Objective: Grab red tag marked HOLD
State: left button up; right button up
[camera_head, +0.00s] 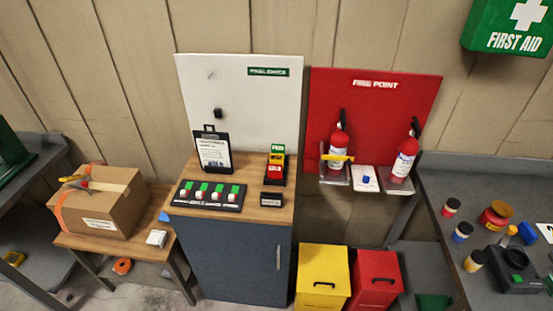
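A small dark rack (279,183) stands on the right part of the wooden-topped cabinet (230,205), in front of the white board. It holds stepped tags: a green one (278,149) at the back, a yellow one (277,159) in the middle and a red one (274,170) at the front. Pale lettering shows on the red tag, but it is too small to read as HOLD. Neither of my grippers is in view.
A clipboard (213,150) leans behind a black panel (208,195) with green and white pieces. A small black block (272,199) sits before the rack. Fire extinguishers (338,143) stand on shelves to the right. A cardboard box (100,205) is at left.

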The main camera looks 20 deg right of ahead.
aim_at(275, 171)
jog(key=k, duration=0.5)
jog(key=z, duration=1.55)
jog(key=i, duration=0.95)
jog(key=u, duration=2.05)
